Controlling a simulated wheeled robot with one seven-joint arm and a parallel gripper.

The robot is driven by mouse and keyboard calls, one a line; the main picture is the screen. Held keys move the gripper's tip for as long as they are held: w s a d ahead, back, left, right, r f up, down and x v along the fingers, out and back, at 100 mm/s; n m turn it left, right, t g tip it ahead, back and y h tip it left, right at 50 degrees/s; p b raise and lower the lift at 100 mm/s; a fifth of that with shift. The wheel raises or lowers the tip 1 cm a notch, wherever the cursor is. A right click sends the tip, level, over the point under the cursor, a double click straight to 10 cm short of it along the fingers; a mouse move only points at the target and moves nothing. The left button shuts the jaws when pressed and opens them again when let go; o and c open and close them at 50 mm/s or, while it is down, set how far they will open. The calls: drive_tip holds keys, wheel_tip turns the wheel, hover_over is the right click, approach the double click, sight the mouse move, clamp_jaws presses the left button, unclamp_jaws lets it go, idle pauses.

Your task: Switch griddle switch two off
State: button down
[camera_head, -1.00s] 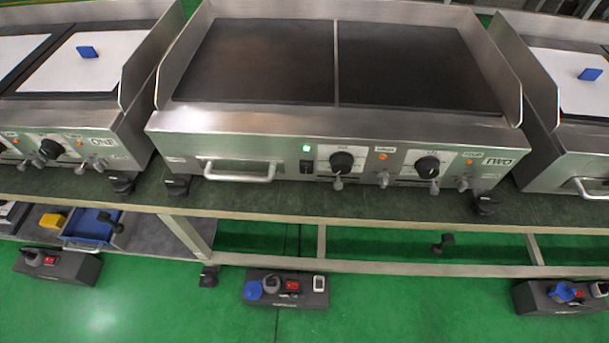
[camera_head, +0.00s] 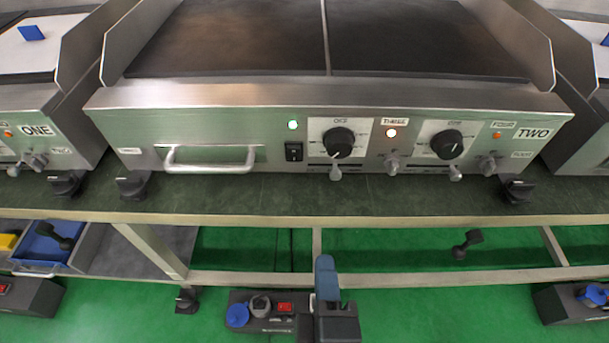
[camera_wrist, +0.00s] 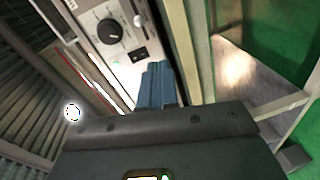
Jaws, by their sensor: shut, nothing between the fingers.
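Griddle two (camera_head: 330,98) is the steel griddle in the middle, with a "TWO" label at its front right. Its black rocker switch (camera_head: 294,151) is on the front panel, below a lit green lamp (camera_head: 293,125). I cannot tell the rocker's position. My gripper (camera_head: 326,264) has blue fingers and is low in front of the table, below and slightly right of the switch, apart from it. In the wrist view its fingers (camera_wrist: 157,84) are together and empty, with a panel bearing a black knob and a small dark switch beyond them.
Two black knobs sit right of the switch, the nearer one (camera_head: 339,142) close by. A bar handle (camera_head: 209,165) is to its left. The table's front edge (camera_head: 250,218) lies between my gripper and the panel. A blue tray (camera_head: 48,245) is on the lower shelf.

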sight(291, 152)
drive_tip(key=w+a+r+n+t+b, duration=0.1)
drive_tip(key=w+a+r+t+b, duration=0.1)
drive_tip(key=a, duration=0.3)
drive_tip(key=shift+w+a+r+t+h, duration=0.3)
drive_tip(key=shift+w+r+t+h, duration=0.15)
drive_tip(key=shift+r, duration=0.25)
drive_tip(key=w, duration=0.4)
drive_tip(key=w+r, duration=0.1)
drive_tip(key=w, duration=0.8)
drive_tip(key=shift+d+r, duration=0.25)
drive_tip(key=shift+w, duration=0.45)
drive_tip(key=shift+r, duration=0.1)
